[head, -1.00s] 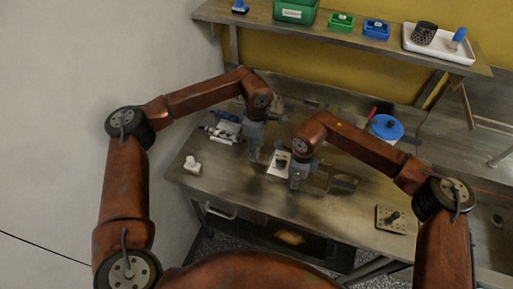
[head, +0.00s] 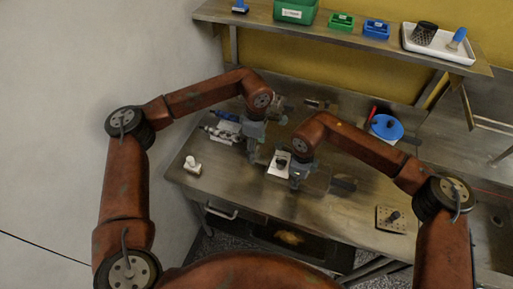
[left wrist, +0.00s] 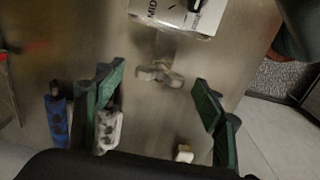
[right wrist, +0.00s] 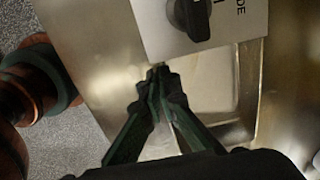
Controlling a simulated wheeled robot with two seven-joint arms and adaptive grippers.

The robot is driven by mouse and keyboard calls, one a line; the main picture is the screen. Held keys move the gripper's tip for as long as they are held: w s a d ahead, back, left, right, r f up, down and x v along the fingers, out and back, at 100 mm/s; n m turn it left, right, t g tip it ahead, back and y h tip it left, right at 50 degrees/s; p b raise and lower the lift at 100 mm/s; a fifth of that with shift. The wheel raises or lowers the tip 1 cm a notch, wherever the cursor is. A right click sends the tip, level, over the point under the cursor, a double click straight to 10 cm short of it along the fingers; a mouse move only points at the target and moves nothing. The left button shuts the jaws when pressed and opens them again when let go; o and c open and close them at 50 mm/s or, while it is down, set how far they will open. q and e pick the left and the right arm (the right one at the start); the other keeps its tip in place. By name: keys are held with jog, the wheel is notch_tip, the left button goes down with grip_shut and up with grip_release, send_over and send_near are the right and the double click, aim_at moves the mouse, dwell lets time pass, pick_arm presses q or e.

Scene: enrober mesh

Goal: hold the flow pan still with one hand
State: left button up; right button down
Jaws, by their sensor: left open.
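The flow pan (right wrist: 215,95) looks like a shallow metal tray on the steel bench, partly hidden by a white plate (right wrist: 225,22) with a black knob (right wrist: 188,15) and lettering. In the right wrist view my right gripper (right wrist: 158,75) has its fingers close together at the pan's left edge and seems to pinch its wall. My left gripper (left wrist: 155,95) is open and empty above the bench; a small grey wing-shaped piece (left wrist: 158,73) lies below, between its fingers. The white plate also shows in the head view (head: 275,170), between my grippers.
Blue (left wrist: 57,120) and grey (left wrist: 108,128) tools and a small white block (head: 192,165) lie at the bench's left. A blue round lid (head: 386,127) and a perforated plate (head: 392,219) are to the right. A shelf (head: 335,38) with bins runs above the back.

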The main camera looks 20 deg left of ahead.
aim_at(257, 150)
pick_arm(q)
notch_tip(257, 150, up, 12)
dwell(0.5)
pick_arm(e)
jog(key=c, duration=2.1)
grip_release()
jog(key=shift+r, duration=0.1)
